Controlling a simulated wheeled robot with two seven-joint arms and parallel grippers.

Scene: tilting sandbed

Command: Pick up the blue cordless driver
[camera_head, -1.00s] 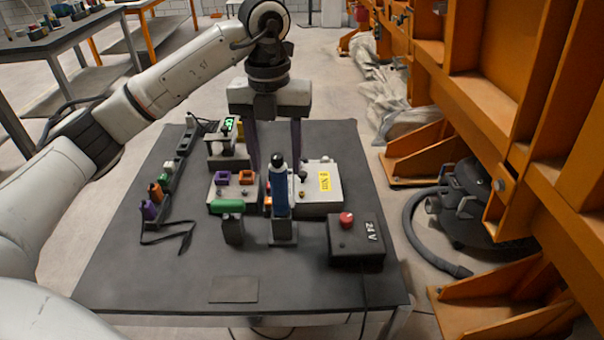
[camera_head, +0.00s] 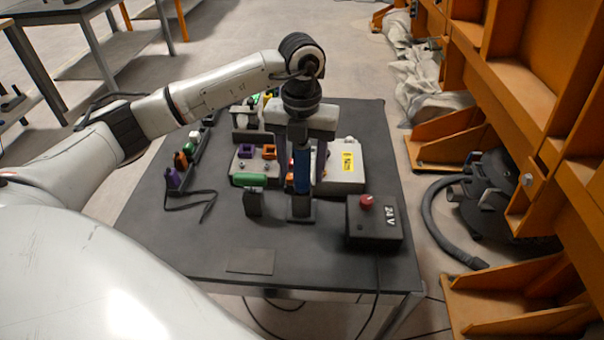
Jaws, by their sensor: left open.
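The blue cordless driver (camera_head: 302,178) stands upright in a dark stand (camera_head: 300,209) on the table. Its upper end is hidden behind my left gripper's body. My left gripper (camera_head: 301,172) points down over the driver and is open. One dark purple finger shows on each side of the driver's upper part. The fingertips are partly hidden, and I cannot tell whether either finger touches it. My right gripper is not in view.
A green-topped tool (camera_head: 249,181) stands close left of the driver. A box marked 24 V (camera_head: 374,222) with a red knob is at right, and a pale box (camera_head: 347,180) with a yellow label is behind. The table's (camera_head: 190,240) front left is mostly clear.

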